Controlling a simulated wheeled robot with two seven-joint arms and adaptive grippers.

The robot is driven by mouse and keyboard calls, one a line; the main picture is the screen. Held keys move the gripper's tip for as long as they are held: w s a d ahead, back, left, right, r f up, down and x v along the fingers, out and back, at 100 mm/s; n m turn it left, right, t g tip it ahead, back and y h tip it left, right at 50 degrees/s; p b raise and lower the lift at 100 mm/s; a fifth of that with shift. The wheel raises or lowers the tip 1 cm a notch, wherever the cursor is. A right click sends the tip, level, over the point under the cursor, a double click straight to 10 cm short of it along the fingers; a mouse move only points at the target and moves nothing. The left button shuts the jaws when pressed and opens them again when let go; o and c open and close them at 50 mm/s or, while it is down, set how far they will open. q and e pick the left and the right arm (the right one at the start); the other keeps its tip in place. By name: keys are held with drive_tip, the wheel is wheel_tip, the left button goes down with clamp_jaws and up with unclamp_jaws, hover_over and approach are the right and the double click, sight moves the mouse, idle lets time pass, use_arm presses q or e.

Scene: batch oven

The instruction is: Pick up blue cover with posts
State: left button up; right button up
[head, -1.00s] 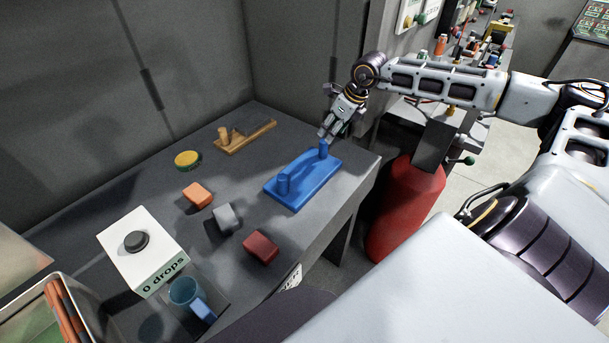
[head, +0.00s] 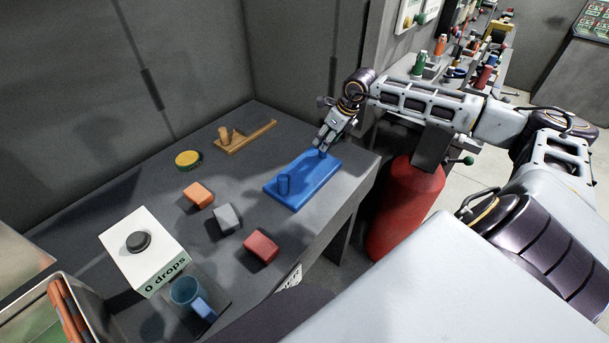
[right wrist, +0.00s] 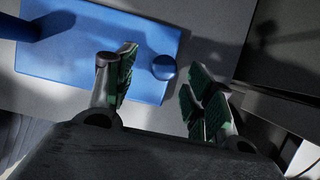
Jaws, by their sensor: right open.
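The blue cover with posts (head: 305,182) lies flat on the grey table, a flat plate with two upright round posts. One post stands near its front left end and the other near its far right end. My right gripper (head: 321,146) is just above the far right post, its fingers pointing down. In the right wrist view the blue cover (right wrist: 85,60) fills the upper left. The post's round top (right wrist: 164,67) shows between and beyond the open fingers of the right gripper (right wrist: 165,95), with no visible contact. My left gripper is not in view.
Orange (head: 198,195), grey (head: 227,217) and red (head: 261,245) blocks lie left of the cover. A wooden piece with a post (head: 240,138) and a yellow-green disc (head: 188,159) are behind. A white button box (head: 150,262) and blue mug (head: 186,292) are front left.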

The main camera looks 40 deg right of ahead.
drive_tip(key=shift+f, duration=0.1)
idle(0.3)
drive_tip(key=shift+p+x, duration=0.55)
drive_tip(key=shift+x, duration=0.8)
drive_tip(key=shift+d+x, duration=0.2)
drive_tip(key=shift+x, duration=0.95)
drive_tip(key=shift+s, duration=0.1)
clamp_jaws()
